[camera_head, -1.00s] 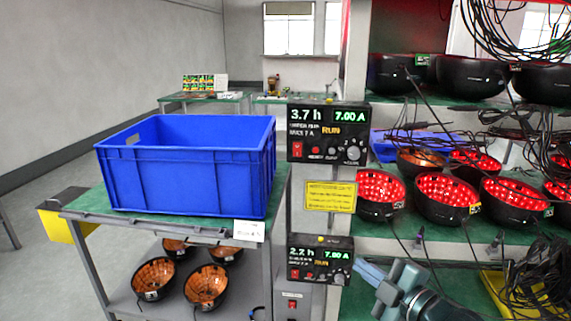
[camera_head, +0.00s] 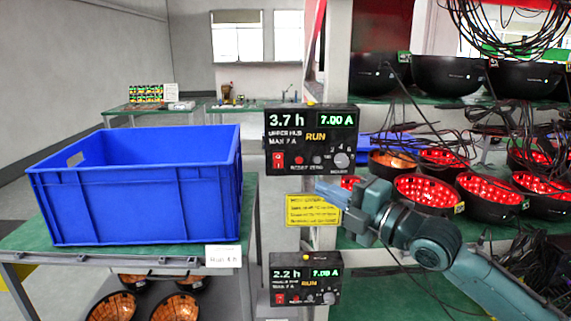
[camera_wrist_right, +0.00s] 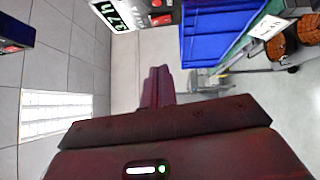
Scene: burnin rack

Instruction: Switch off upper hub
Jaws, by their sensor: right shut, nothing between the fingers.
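The upper hub (camera_head: 310,117) is a black box on the rack post. Its displays read 3.7 h and 7.00 A with RUN in orange. Its red rocker switch (camera_head: 278,160) is at the lower left of its face. In the right wrist view the upper hub (camera_wrist_right: 130,12) shows at the top, partly cut off. My right gripper (camera_head: 328,193) is shut and empty, in front of the yellow label just below the upper hub's right side, apart from the switch. In the right wrist view its shut fingers (camera_wrist_right: 158,72) point up toward the hub. My left gripper is in neither view.
A lower hub (camera_head: 305,283) reading 2.2 h hangs below, with its own red switch. A yellow label (camera_head: 312,209) sits between the hubs. A blue crate (camera_head: 130,200) stands on the cart at left. Red-lit bowls (camera_head: 425,190) and loose cables fill the rack at right.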

